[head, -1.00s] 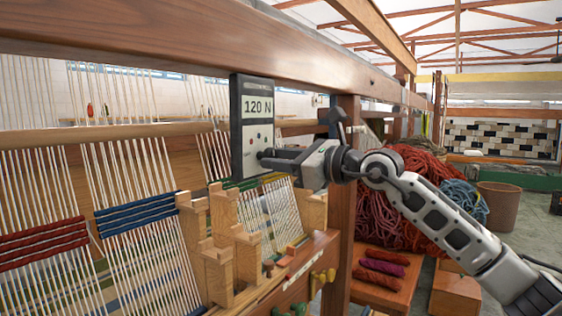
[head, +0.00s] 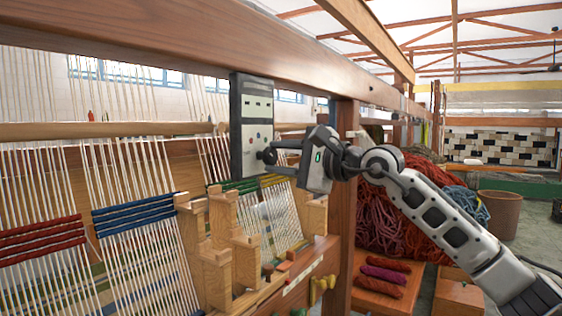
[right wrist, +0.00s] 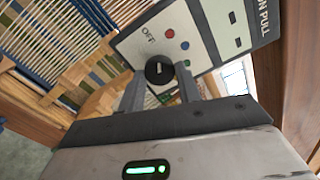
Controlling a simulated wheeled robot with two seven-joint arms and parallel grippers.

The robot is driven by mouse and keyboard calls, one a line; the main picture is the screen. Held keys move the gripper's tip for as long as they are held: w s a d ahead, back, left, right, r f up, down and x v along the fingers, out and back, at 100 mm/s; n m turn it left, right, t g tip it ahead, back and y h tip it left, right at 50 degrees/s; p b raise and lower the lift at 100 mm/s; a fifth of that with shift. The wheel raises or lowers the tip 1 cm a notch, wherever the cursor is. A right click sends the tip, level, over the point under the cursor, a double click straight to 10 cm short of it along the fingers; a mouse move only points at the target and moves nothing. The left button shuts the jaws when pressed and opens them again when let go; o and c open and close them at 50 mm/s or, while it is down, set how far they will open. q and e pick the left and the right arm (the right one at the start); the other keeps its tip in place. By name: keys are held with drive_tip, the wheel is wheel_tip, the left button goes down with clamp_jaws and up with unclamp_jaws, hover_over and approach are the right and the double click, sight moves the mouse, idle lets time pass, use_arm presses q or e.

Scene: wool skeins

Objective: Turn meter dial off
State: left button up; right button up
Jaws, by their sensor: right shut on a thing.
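The meter (head: 237,130) is a grey-edged box with a pale face, mounted upright under the loom's top beam. My left gripper is not in view.
The loom's wooden beam (head: 200,40) runs just above the meter and a post (head: 345,190) stands to its right. Stretched warp threads (head: 130,170) and wooden blocks (head: 215,275) lie left and below. Wool skeins (head: 400,220) are heaped behind my right arm.

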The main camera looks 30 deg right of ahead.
drive_tip(key=n, duration=0.3)
drive_tip(key=shift+n, duration=0.5)
drive_tip(key=o, duration=1)
